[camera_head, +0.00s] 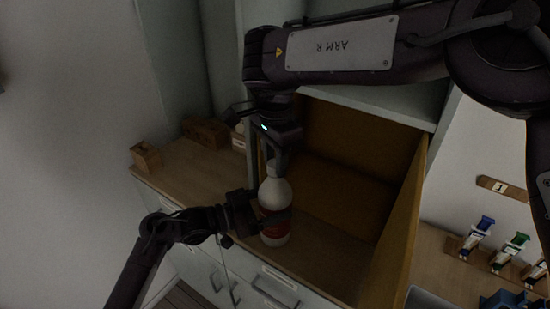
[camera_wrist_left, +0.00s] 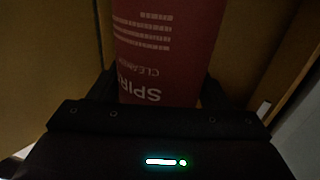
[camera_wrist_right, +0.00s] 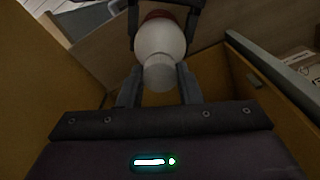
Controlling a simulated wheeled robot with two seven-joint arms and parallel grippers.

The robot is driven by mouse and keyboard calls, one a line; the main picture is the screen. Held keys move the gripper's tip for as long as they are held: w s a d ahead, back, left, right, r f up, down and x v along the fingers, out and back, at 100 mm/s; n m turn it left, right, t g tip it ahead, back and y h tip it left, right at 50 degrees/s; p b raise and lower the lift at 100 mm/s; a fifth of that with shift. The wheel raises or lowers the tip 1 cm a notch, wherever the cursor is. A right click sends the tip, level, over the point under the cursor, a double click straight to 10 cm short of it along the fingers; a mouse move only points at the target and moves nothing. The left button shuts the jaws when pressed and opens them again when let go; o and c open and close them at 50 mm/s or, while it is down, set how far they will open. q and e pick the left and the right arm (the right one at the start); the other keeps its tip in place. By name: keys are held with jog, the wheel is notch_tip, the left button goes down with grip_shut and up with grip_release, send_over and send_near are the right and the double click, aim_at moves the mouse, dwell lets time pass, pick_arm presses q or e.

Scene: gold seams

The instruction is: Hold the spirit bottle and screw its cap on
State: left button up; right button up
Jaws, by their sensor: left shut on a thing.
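The spirit bottle (camera_head: 275,213) is white with a red label and stands upright at the cabinet's front. My left gripper (camera_head: 256,214) is shut on its body from the left; the red label (camera_wrist_left: 165,50) fills the left wrist view between the fingers. My right gripper (camera_head: 279,158) is above the bottle, pointing down. In the right wrist view its fingers (camera_wrist_right: 159,86) stand on both sides of the pale cap (camera_wrist_right: 160,72), at the bottle's top (camera_wrist_right: 160,40). The cap lines up with the neck. Whether the fingers press on it, and how the threads sit, I cannot tell.
An open wooden compartment (camera_head: 340,160) lies behind and right of the bottle, with a yellow-brown side panel (camera_head: 398,225). Small wooden blocks (camera_head: 146,156) stand on the counter at left. Several small coloured items (camera_head: 478,235) are on the right surface. The counter left of the bottle is partly clear.

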jog(key=c, duration=0.4)
jog(key=m, duration=0.5)
jog(key=shift+m, duration=0.4)
jog(key=m, duration=1.7)
jog(key=o, duration=1.1)
